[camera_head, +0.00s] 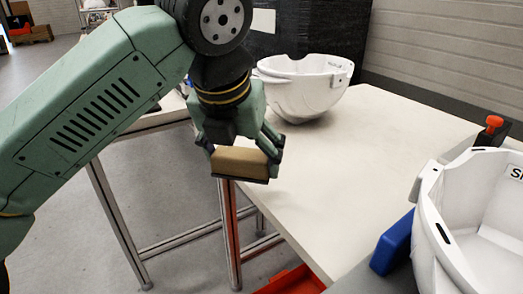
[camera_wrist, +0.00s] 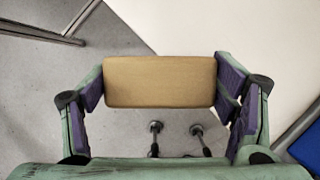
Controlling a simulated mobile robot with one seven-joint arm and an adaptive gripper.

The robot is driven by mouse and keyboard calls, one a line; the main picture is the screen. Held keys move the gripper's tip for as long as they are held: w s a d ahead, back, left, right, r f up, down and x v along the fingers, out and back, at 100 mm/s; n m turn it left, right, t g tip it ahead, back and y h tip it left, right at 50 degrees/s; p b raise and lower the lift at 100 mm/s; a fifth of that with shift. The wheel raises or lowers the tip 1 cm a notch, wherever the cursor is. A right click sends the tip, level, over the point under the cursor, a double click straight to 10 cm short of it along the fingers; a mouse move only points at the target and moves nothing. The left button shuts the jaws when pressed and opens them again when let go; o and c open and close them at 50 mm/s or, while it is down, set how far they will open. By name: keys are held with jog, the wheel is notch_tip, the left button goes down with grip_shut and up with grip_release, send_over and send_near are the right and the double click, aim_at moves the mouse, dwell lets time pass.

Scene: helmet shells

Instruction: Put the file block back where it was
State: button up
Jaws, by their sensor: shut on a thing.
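The file block (camera_head: 240,162) is a tan block with a dark underside. My gripper (camera_head: 242,150) is shut on it, with one finger at each end. In the head view it is held in the air at the left edge of the white table (camera_head: 350,150). In the wrist view the block (camera_wrist: 160,81) lies level between the purple-padded fingers of my gripper (camera_wrist: 165,88). Below it are partly grey floor and partly the white table top (camera_wrist: 225,25). The block is apart from the table as far as I can see.
A white helmet shell (camera_head: 305,88) rests at the back of the table. Another white shell (camera_head: 470,220) is at the right, near a blue part (camera_head: 393,243) and a red-knobbed clamp (camera_head: 493,125). A red bin (camera_head: 292,281) is below the table. The table's middle is clear.

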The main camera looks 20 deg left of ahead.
jog(key=w, duration=0.8)
jog(key=shift+a+f+p, duration=0.1)
jog(key=shift+f+p, duration=0.2)
jog(key=x, duration=0.3)
jog(key=shift+s+f, duration=0.2)
jog(key=shift+s, duration=0.05)
jog(key=shift+f, duration=0.25)
jog(key=shift+f+b, duration=0.2)
jog(key=shift+b, duration=0.1)
jog(key=o, duration=1)
